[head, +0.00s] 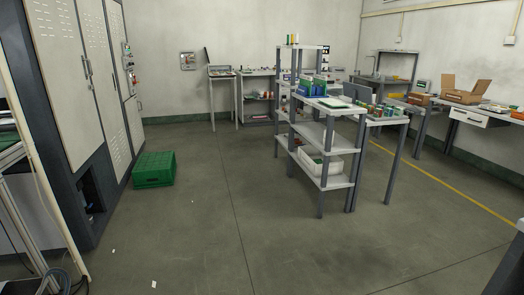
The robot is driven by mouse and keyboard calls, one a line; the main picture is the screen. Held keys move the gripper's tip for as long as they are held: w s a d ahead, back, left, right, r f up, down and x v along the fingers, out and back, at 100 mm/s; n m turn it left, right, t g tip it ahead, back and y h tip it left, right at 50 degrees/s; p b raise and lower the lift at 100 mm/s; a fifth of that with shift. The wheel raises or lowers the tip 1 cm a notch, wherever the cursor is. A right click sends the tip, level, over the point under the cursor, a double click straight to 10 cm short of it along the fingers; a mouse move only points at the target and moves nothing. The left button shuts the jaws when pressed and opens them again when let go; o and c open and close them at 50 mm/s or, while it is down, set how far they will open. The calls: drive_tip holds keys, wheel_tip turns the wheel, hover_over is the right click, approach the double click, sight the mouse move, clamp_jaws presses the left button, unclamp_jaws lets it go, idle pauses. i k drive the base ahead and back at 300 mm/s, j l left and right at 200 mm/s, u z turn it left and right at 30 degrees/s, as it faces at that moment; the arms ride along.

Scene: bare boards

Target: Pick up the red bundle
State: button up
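I cannot make out a red bundle in the head view. Small items on the far tables and shelves are too small to tell apart. A small orange-red item (517,115) lies on the workbench at the right edge, but I cannot tell what it is. My gripper is not in view.
A grey shelf unit (325,188) with a white bin stands right of centre. A green crate (153,169) sits on the floor by tall cabinets (70,75) at left. An open cardboard box (467,96) is on the right workbench (470,117). The middle floor is clear.

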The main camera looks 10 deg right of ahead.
sight(378, 112)
drive_tip(key=i+l+z, duration=0.1)
drive_tip(key=i+z, duration=0.25)
drive_tip(key=i, duration=0.8)
drive_tip(key=i+j+z, duration=0.1)
drive_tip(key=i, duration=0.55)
drive_tip(key=i+j, duration=0.1)
drive_tip(key=i, duration=0.5)
drive_tip(key=i+j+z, duration=0.15)
drive_tip(key=i, duration=0.5)
drive_tip(key=i+z, duration=0.4)
drive_tip(key=i, duration=0.2)
drive_tip(key=i+j+z, duration=0.1)
drive_tip(key=i+z, duration=0.3)
drive_tip(key=i, duration=0.25)
drive_tip(key=i+l+u, duration=0.1)
drive_tip(key=i, duration=0.25)
drive_tip(key=i+l+u, duration=0.1)
drive_tip(key=i, duration=0.25)
drive_tip(key=i+l+u, duration=0.15)
drive_tip(key=l+u, duration=0.15)
drive_tip(key=u, duration=0.15)
drive_tip(key=i+l+u, duration=0.1)
drive_tip(key=l+u, duration=0.2)
drive_tip(key=u, duration=0.2)
drive_tip(key=l+u, duration=0.3)
drive_tip(key=u, duration=0.15)
drive_tip(key=l+u, duration=0.45)
drive_tip(key=i, duration=0.1)
